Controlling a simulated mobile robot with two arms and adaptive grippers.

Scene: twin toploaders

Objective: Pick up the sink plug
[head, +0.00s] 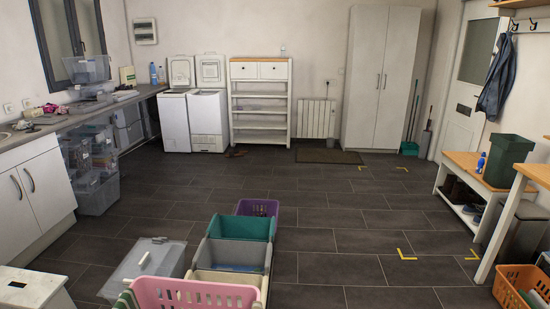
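I cannot make out a sink plug in the head view. A long worktop (78,116) runs along the left wall. What looks like the rim of a sink (5,135) is cut off at the left picture edge. Small items (24,125) lie beside it, too small to tell apart. A pinkish cloth-like item (50,108) lies farther along the worktop. Neither of my grippers is in view.
Stacked bins with a pink basket (195,293) stand in front, beside a lidded clear box (148,262). Clear boxes (97,195) stand against the worktop. Two white toploaders (174,122) (208,122) are at the back. The middle floor (340,215) is free.

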